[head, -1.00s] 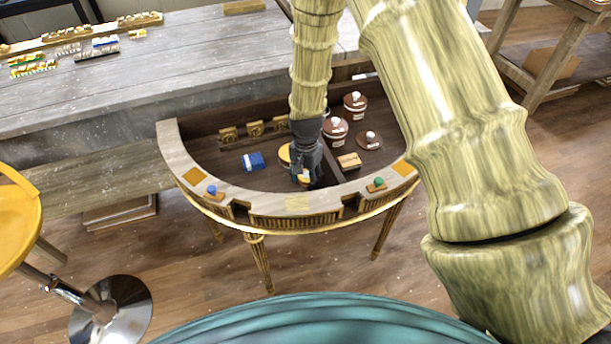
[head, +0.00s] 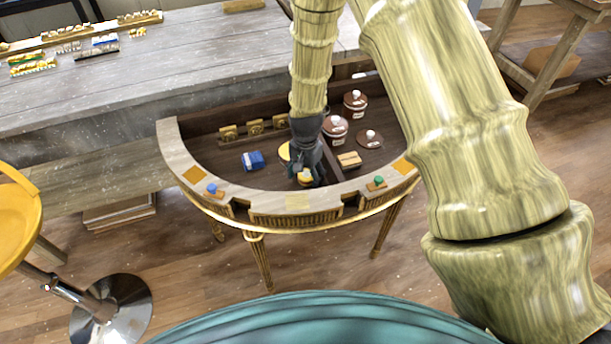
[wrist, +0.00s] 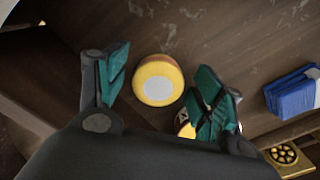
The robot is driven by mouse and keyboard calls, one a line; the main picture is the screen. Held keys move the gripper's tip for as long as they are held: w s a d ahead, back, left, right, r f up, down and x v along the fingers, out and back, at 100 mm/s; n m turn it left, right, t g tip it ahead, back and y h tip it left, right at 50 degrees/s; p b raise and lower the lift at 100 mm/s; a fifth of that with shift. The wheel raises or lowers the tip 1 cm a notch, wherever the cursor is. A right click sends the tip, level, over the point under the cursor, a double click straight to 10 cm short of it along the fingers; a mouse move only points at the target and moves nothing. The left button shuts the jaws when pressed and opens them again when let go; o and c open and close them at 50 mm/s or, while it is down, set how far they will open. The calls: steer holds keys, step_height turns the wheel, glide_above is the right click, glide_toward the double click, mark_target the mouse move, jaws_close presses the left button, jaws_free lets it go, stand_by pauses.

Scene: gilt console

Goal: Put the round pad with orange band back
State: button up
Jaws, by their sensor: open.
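A round yellow pad with an orange band along its edge and a pale grey disc on its face (wrist: 157,80) lies on the dark floor of the half-round console. In the head view it (head: 305,177) is partly hidden by my fingers, near the console's front rim. My gripper (head: 308,180) is open above it. In the wrist view the pad shows between the green-padded fingers of my gripper (wrist: 157,92), with gaps on both sides. A second yellow round piece (head: 285,151) lies behind my gripper, mostly hidden by a finger in the wrist view (wrist: 183,123).
A blue block (head: 252,160) lies left of my gripper. A divider (head: 335,163) runs to its right, with a wooden block (head: 349,160) and brown lidded pots (head: 335,128) beyond. The pale curved rim (head: 240,199) bounds the front. Gold ornaments (head: 254,127) line the back.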

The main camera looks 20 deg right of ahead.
mark_target(306, 175)
step_height(306, 175, up, 12)
steer(key=b, duration=0.2)
steer(key=shift+f, duration=0.15)
stand_by(0.4)
